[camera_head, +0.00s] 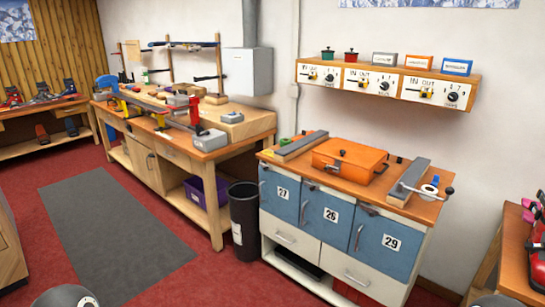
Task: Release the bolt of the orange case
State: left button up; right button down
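The orange case (345,163) lies on the wooden top (300,164) of the cabinet with blue doors, right of the middle of the view. Its lid looks closed. Small dark fittings show on and beside the case, but they are too small to tell which is the bolt or how it stands. Neither gripper is in view. Only rounded grey parts at the bottom edge, left and right, show, and they look like my own arms.
Long grey blocks (301,146) and (409,181) flank the case. A blue-and-white roll (429,190) and a lever sit at the right end. A wall shelf (385,83) with dials hangs above. A black bin (244,220) stands left of the cabinet. Red floor lies clear in front.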

aim_at(326, 168)
jog(key=u, duration=0.15)
jog(key=i, duration=1.6)
jog(key=z, duration=0.45)
jog(key=i, duration=0.65)
jog(key=z, duration=0.4)
